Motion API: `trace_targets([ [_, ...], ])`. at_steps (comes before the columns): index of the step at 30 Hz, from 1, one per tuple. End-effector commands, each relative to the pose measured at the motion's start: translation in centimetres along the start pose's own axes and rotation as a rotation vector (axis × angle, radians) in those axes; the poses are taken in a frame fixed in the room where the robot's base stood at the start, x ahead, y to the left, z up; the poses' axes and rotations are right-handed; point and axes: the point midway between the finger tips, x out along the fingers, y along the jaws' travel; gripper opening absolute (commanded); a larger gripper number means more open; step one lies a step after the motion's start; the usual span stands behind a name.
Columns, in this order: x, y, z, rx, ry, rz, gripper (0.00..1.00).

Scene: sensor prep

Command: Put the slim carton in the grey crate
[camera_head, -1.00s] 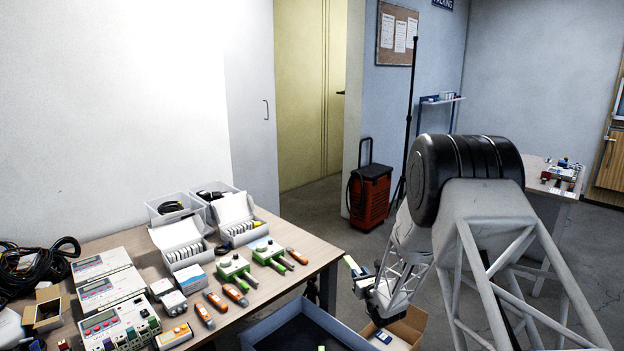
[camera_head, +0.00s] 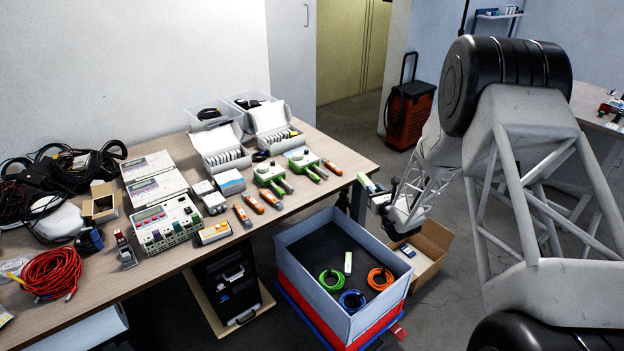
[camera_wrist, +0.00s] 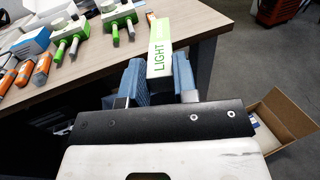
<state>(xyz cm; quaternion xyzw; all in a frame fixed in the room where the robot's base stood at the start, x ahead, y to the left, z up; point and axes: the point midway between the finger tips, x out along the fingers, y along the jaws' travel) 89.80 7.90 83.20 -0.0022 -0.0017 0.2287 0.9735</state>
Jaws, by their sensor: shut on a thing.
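My gripper (camera_wrist: 160,85) is shut on the slim carton (camera_wrist: 160,50), which is white and green and reads "LIGHT" in the wrist view. The carton sticks out beyond the blue finger pads. In the head view, the carton (camera_head: 366,182) and my gripper (camera_head: 378,195) are near the table's right corner, above and right of the grey crate (camera_head: 312,283). The crate is open and stands on a red crate on the floor. Inside lie green, blue and orange cable coils and a small white and green box (camera_head: 348,262). The wrist view does not show the crate clearly.
The table (camera_head: 165,265) at left holds meters, orange and green handheld tools, white boxes and cables. An open cardboard box (camera_head: 430,243) stands right of the crate, below my arm. The air above the crate is clear. A red wheeled case (camera_head: 408,115) stands farther back.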

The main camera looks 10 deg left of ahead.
Motion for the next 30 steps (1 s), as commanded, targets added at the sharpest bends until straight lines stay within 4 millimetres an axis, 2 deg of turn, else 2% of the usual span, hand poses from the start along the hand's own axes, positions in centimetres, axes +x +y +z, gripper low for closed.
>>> trace_targets([
  [1,0.4,1.8,-0.2,0.0,0.001,0.034,0.04],
  [9,1.5,10.8,-1.3,0.001,0.001,0.222,0.04],
  [15,1.6,15.4,-1.8,0.004,0.001,0.32,0.04],
  [21,1.6,17.1,-2.0,0.006,0.001,0.357,0.04],
  [30,1.6,17.2,-2.0,0.006,0.001,0.36,0.04],
])
